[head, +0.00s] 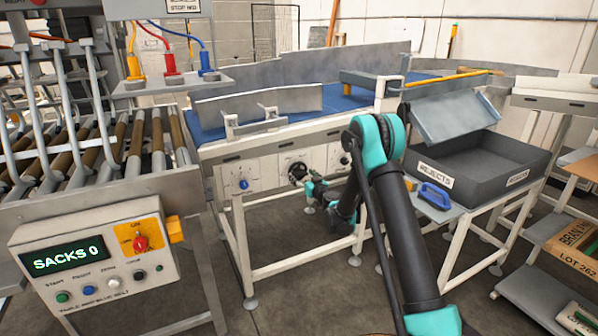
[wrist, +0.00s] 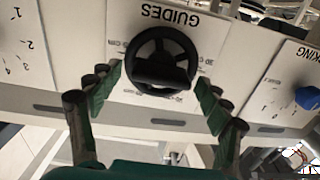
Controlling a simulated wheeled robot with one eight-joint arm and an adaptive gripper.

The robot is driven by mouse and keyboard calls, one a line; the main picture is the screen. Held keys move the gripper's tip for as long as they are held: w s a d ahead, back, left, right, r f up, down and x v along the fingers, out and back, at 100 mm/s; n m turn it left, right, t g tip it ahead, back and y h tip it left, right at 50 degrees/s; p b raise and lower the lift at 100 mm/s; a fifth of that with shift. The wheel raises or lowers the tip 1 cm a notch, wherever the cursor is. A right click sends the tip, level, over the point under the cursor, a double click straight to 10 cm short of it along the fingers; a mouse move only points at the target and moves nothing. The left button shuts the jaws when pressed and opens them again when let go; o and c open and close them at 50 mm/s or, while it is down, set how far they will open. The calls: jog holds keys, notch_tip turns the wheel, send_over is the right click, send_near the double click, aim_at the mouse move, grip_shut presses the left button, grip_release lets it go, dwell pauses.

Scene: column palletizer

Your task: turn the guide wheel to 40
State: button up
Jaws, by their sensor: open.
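The guide wheel (wrist: 165,60) is a black handwheel on a white panel (wrist: 100,20) lettered GUIDES, upside down in the wrist view. Small scale marks ring it, too blurred to read surely. A dark hub or grip crosses its lower middle, so I cannot tell its setting. In the head view the wheel (head: 297,171) sits on the conveyor's front side. My gripper (wrist: 158,80) is open and empty, with one finger on each side of the wheel. Whether the fingers touch the rim is unclear. In the head view my gripper (head: 312,186) is just right of the wheel.
A blue knob (wrist: 307,97) sits on the neighbouring panel, also visible in the head view (head: 243,184). A numbered panel (wrist: 20,55) is on the other side. The grey rejects bin (head: 480,165) stands right of the conveyor. The control box (head: 95,255) reads SACKS 0.

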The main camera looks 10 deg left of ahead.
jog(key=shift+w+a, duration=0.25)
jog(key=shift+w, duration=0.1)
jog(key=c, duration=1.2)
jog(key=shift+o, duration=0.2)
jog(key=shift+m, duration=0.3)
jog(key=m, duration=0.5)
jog(key=shift+w+d, duration=0.1)
jog(key=shift+f+m, duration=0.1)
jog(key=shift+m, duration=2.5)
